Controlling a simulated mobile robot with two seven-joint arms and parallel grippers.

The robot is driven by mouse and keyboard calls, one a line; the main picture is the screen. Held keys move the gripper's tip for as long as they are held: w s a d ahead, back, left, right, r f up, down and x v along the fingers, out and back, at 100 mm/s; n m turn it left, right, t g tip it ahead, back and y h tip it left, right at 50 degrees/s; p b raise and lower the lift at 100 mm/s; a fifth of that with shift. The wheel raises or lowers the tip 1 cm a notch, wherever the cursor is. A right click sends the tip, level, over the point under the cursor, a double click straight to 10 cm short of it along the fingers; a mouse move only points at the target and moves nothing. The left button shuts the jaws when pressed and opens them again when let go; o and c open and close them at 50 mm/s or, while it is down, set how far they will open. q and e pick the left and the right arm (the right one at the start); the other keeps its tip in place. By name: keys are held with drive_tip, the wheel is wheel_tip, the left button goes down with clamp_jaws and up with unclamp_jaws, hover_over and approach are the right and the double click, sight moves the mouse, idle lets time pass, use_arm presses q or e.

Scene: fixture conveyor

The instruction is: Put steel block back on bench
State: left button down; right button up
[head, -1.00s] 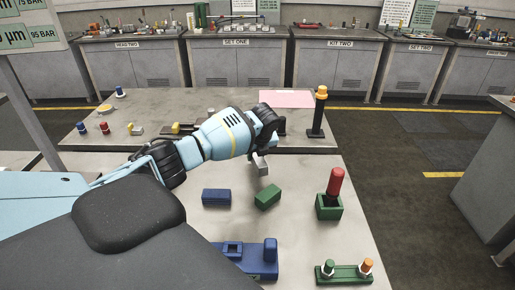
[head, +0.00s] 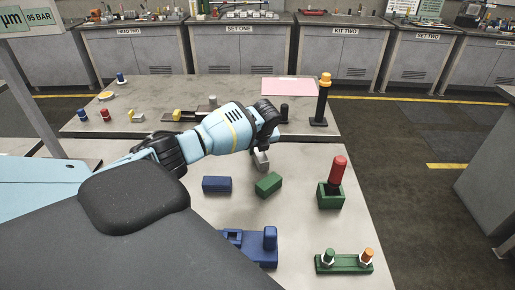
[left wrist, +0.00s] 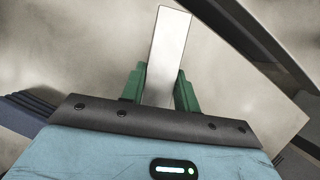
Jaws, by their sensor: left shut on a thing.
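The steel block (head: 262,161) is a light grey bar, held over the bench (head: 305,160) just beyond the green block. It also shows in the left wrist view (left wrist: 168,50), where it points away from the gripper. My left gripper (head: 260,151) is shut on it, with green fingers (left wrist: 160,90) on both sides. The block's upper part is hidden by the gripper in the head view. I cannot tell whether its lower end touches the bench. My right gripper is not in view.
A blue block (head: 217,184) and a green block (head: 268,184) lie just in front. A red cylinder (head: 338,170) stands in a green holder (head: 330,197) at the right. Blue (head: 256,250) and green fixtures (head: 344,263) are near the front. Bare bench lies between them.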

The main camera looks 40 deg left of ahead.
use_arm(q)
drive_tip(key=shift+f, duration=0.45)
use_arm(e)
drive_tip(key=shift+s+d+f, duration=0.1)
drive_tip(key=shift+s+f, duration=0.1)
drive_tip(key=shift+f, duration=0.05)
use_arm(q)
drive_tip(key=c, duration=1)
unclamp_jaws()
drive_tip(key=shift+o, duration=0.2)
drive_tip(key=p+v, duration=0.1)
drive_tip(key=v, duration=0.5)
drive_tip(key=shift+d+r, duration=0.1)
drive_tip(key=shift+r, duration=0.3)
drive_tip(key=shift+s+d+r, duration=0.15)
drive_tip(key=shift+d+r, duration=0.05)
drive_tip(key=shift+r, duration=0.25)
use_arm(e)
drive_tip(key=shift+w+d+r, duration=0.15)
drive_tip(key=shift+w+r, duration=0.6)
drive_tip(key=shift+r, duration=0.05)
